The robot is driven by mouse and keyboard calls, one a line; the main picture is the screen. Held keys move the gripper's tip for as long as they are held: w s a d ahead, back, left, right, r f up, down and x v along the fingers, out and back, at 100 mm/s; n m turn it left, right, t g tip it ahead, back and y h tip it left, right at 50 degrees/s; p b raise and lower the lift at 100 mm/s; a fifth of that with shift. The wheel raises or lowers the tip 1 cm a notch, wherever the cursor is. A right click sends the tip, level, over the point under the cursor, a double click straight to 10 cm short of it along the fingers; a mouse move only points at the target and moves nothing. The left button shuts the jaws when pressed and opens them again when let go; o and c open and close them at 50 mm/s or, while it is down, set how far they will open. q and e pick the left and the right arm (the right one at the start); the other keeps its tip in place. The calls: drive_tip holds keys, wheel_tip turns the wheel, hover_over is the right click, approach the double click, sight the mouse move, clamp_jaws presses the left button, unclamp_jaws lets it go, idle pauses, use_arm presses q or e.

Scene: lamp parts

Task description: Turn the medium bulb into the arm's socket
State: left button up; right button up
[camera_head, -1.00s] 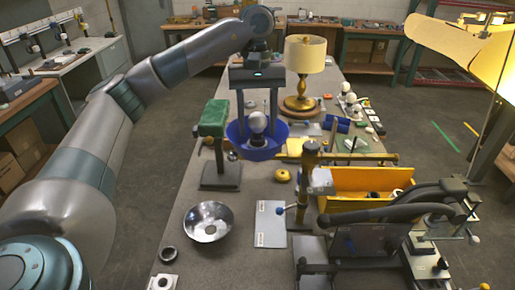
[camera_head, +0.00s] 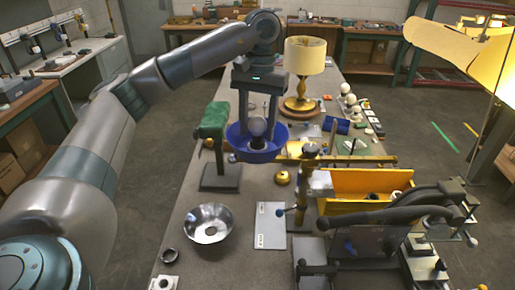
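My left gripper (camera_head: 257,132) comes from above, with one finger on each side of the bulb. It appears shut on the bulb, though the contact is too small to see clearly. My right gripper is not in view.
A green-topped stand (camera_head: 213,120) is close left of the shade. A metal bowl (camera_head: 208,224) lies nearer. A yellow bin (camera_head: 358,184) is to the right, and a lamp with a cream shade (camera_head: 304,56) stands behind.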

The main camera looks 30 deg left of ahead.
use_arm(q)
drive_tip(key=shift+o, duration=0.6)
drive_tip(key=shift+w+a+r, duration=0.1)
drive_tip(key=shift+w+r, duration=0.05)
drive_tip(key=shift+r, duration=0.85)
wheel_tip(320, 180, up, 15)
drive_tip(key=w, duration=0.1)
drive_tip(key=shift+w+a, duration=0.2)
drive_tip(key=shift+w, duration=0.15)
